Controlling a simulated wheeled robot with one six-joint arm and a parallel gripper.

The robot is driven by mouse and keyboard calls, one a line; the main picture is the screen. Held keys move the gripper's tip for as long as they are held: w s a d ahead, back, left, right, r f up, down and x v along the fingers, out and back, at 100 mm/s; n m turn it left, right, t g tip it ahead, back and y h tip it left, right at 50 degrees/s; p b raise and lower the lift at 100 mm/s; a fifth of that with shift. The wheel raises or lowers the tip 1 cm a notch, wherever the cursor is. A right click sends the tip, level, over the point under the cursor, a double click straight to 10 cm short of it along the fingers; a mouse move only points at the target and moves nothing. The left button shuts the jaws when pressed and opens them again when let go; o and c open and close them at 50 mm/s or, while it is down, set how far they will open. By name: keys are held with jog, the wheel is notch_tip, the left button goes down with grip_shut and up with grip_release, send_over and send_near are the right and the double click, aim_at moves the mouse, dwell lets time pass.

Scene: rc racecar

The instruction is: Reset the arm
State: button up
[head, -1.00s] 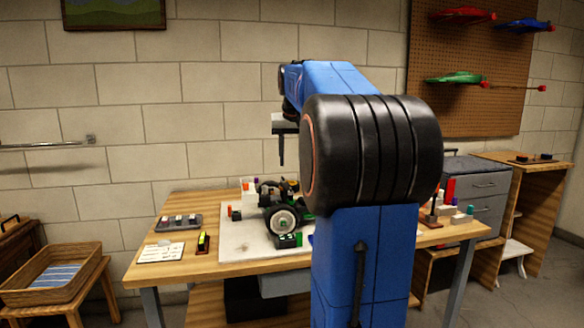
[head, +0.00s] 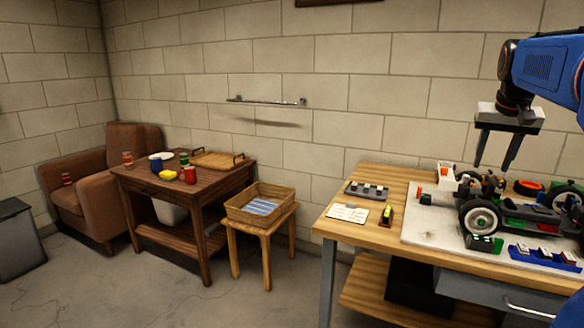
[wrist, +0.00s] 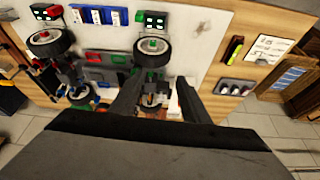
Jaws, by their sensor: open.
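My gripper (head: 495,150) hangs above the workbench at the right of the head view, its two fingers apart and nothing between them. In the wrist view my gripper (wrist: 160,98) shows both fingers spread over the bench. Below it the RC racecar (head: 520,215), a dark chassis with large black wheels, stands on a white mat (head: 425,232). The car also shows in the wrist view (wrist: 100,72), beneath and left of the fingers. The fingers look clear of the car. The upper arm is partly cut off at the right edge.
The wooden workbench (head: 385,185) holds a grey tray (head: 367,190), a white card (head: 348,213), a yellow-black item (head: 386,215) and a blue tray (head: 545,257). Left stand a stool with a wicker basket (head: 260,205), a dark side table (head: 215,186) and an armchair (head: 90,190). Floor in front is open.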

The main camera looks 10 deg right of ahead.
jog(key=s+a+f+n, duration=0.1)
jog(key=s+a+f, duration=0.15)
jog(key=a, duration=0.35)
jog(key=s+a+f+n, duration=0.1)
jog(key=s+a+f, duration=0.15)
jog(key=a, duration=0.25)
jog(key=s+a+f+n+t+y, duration=0.1)
jog(key=s+a+f+n, duration=0.3)
jog(key=s+a+f, duration=1.3)
notch_tip(320, 180, down, 4)
jog(key=shift+s+a+r+n+y, duration=0.1)
jog(key=shift+s+a+n+y, duration=0.25)
jog(key=shift+s+y, duration=0.4)
jog(key=shift+w+d, duration=0.1)
